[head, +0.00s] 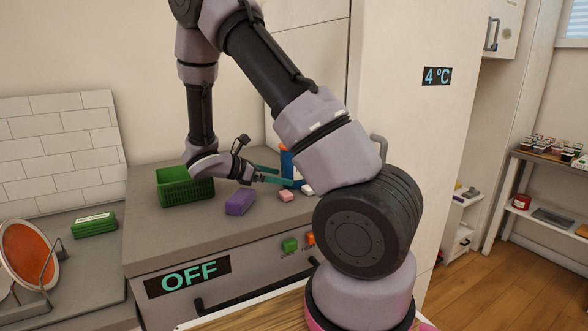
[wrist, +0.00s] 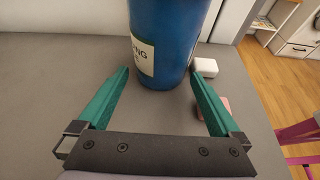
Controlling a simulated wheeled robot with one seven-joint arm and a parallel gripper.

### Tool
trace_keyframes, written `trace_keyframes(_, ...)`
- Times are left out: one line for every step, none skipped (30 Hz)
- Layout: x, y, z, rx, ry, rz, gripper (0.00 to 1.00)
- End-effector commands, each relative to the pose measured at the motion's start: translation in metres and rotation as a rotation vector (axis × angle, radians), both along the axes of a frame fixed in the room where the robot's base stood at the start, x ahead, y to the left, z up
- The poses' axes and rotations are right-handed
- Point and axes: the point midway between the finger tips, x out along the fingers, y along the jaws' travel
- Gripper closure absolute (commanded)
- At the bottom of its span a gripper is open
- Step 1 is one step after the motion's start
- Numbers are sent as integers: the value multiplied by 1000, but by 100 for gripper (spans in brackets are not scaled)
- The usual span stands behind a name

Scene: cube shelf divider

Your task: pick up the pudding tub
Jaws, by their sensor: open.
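The pudding tub is a blue cylinder (wrist: 172,38) with a white label, of which "NG" is readable in the wrist view. It stands upright on the grey counter, and its top is cut off there. In the head view the blue tub (head: 287,165) is partly hidden behind my arm and fingers. My gripper (wrist: 158,74) is open, with one teal finger on either side of the tub's near lower part. The finger tips reach its sides; I cannot tell whether they touch. My gripper also shows low over the counter in the head view (head: 286,177).
A white block (wrist: 205,67) is close to the tub's right side. A wall is behind.

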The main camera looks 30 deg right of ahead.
Motion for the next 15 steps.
trace_keyframes(0,-2,-1,0,0,0,0)
trace_keyframes(0,-4,-1,0,-1,-1,0)
trace_keyframes(0,-6,-2,0,-1,-1,0)
trace_keyframes(0,-8,-3,-1,0,-2,0)
trace_keyframes(0,-11,-3,0,0,-3,0)
trace_keyframes(-1,-16,-5,0,0,-3,0)
trace_keyframes(-1,-20,-6,0,1,-3,0)
trace_keyframes(-1,-25,-8,0,1,-4,0)
trace_keyframes(-1,-31,-10,0,1,-4,0)
trace_keyframes(-1,-36,-11,0,2,-4,0)
trace_keyframes(-1,-40,-14,0,2,-4,0)
trace_keyframes(0,-45,-16,-1,1,-4,0)
trace_keyframes(0,-48,-17,0,1,-3,0)
trace_keyframes(0,-49,-18,0,1,-2,0)
trace_keyframes(0,-51,-18,1,0,-1,0)
